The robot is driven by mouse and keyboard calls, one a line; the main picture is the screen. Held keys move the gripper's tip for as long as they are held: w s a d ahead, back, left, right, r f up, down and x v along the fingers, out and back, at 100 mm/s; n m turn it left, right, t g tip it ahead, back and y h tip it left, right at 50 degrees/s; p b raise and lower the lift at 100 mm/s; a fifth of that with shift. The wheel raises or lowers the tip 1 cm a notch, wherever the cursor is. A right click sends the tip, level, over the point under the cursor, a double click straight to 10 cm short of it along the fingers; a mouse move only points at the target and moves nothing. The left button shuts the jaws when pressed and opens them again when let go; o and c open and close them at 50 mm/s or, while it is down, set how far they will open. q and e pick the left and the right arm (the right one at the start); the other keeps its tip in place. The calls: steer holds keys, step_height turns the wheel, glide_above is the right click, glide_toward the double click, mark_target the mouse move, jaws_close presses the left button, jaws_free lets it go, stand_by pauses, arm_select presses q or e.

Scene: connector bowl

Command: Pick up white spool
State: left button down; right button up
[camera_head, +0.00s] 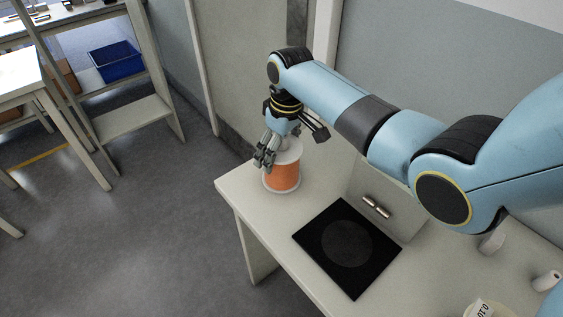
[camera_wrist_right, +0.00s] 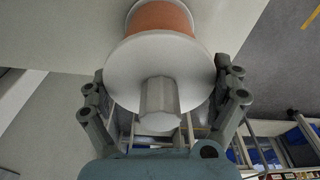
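The white spool (camera_head: 284,179) has white end discs and an orange winding, and it stands upright near the far left corner of the light table (camera_head: 262,212). In the right wrist view the spool (camera_wrist_right: 150,72) fills the upper middle, with its white disc and a pale hub facing the camera. My right gripper (camera_head: 266,158) is at the top of the spool. In the right wrist view its fingers (camera_wrist_right: 162,76) are spread wide, one on each side of the disc. The fingertips are partly hidden, and I cannot tell whether they touch it. My left gripper is not in view.
White rolls (camera_head: 547,280) and a labelled round item (camera_head: 487,308) are at the lower right. A blue bin (camera_head: 116,61) sits on a shelf beyond.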

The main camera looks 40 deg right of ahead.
steer(key=c, duration=0.7)
steer(key=shift+w+r, duration=0.15)
